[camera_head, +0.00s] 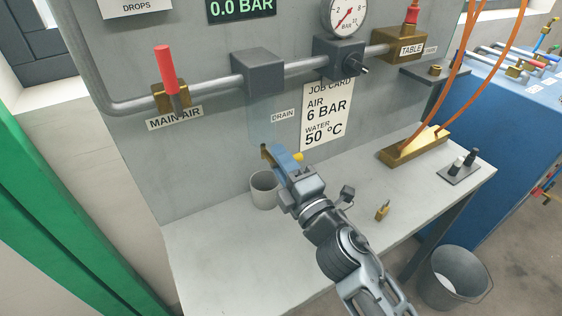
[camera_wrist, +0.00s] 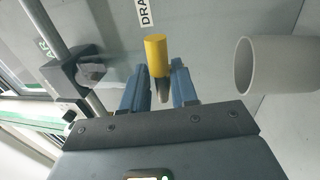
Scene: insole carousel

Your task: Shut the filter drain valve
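The filter is a grey block (camera_head: 258,72) on the pipe with a clear bluish bowl (camera_head: 263,122) hanging below it. A DRAIN label (camera_head: 283,116) is on the panel beside the bowl. The drain valve has a yellow-tipped lever; its tip (camera_head: 299,157) shows just right of my gripper (camera_head: 272,153). In the wrist view the yellow lever (camera_wrist: 156,56) and its grey stem lie between my two blue fingertips (camera_wrist: 159,82). The fingers are apart, one on each side, with a slim gap by the stem. Most of the valve body is hidden by my fingers.
A grey cup (camera_head: 264,188) stands on the bench (camera_head: 225,250) under the valve, close to my gripper; it also shows in the wrist view (camera_wrist: 275,65). The main air valve (camera_head: 168,72) has a red handle. A small brass padlock (camera_head: 382,211) lies on the bench.

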